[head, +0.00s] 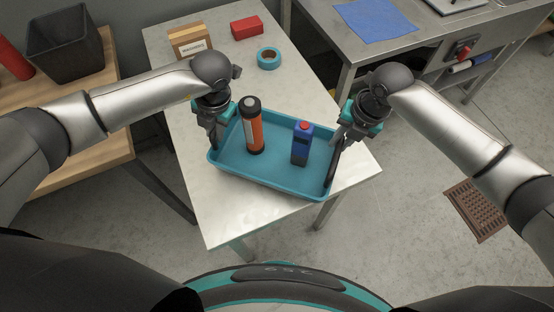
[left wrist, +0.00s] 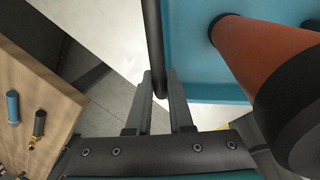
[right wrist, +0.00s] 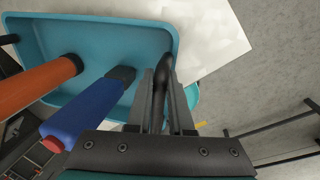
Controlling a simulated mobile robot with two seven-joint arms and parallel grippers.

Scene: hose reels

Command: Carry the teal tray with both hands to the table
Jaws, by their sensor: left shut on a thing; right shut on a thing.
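The teal tray (head: 275,185) is over the near part of a pale table (head: 225,215); I cannot tell whether it touches the top. An orange and black cylinder (head: 255,130) and a blue bottle with a red cap (head: 301,145) stand upright in it. My left gripper (head: 214,142) is shut on the dark handle at the tray's left end; the handle shows between the fingers in the left wrist view (left wrist: 154,50). My right gripper (head: 335,160) is shut on the dark handle at the right end, seen in the right wrist view (right wrist: 161,85).
On the table's far part are a cardboard box (head: 190,42), a red box (head: 247,27) and a teal tape roll (head: 269,59). A wooden bench with a black bin (head: 66,45) is at left. A metal bench with a blue cloth (head: 375,20) is at right. A floor grate (head: 478,208) lies at right.

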